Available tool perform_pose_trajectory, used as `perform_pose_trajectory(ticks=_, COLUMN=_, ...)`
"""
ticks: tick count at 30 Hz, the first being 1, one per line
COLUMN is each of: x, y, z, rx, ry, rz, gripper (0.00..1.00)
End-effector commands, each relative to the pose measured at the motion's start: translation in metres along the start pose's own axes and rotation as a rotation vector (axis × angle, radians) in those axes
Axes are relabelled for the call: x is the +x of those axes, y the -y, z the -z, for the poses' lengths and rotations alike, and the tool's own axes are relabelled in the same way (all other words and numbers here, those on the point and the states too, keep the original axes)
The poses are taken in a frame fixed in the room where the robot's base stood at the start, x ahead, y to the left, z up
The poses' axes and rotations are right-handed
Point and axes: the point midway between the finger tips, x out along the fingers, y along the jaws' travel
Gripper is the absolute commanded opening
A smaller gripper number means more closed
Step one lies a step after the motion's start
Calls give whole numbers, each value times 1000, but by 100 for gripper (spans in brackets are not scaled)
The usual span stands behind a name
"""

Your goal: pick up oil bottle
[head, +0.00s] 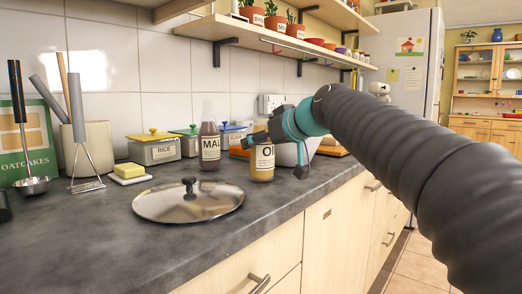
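The oil bottle (262,172) stands upright on the dark worktop (170,238), near the front edge. It is yellowish with a white label on which an "O" shows. My gripper (272,160) is in front of its upper part and hides its top. One finger points left across the bottle and the other hangs down to its right. The fingers are spread wide apart, so the gripper is open. Whether a finger touches the bottle I cannot tell.
A dark bottle labelled "MAL" (209,140) stands just left of the oil bottle. A pan lid (188,202) lies in front. A rice container (154,150), a sponge on a dish (129,171) and a utensil crock (98,142) stand further left. A shelf (275,32) hangs above.

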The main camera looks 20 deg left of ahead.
Motion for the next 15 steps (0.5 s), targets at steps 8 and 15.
perform_pose_trajectory(ticks=8, x=-1, y=0, z=1, rx=0, ry=-1, rz=0, gripper=10)
perform_pose_trajectory(ticks=15, x=-2, y=0, z=4, rx=-1, ry=-1, rz=0, gripper=10)
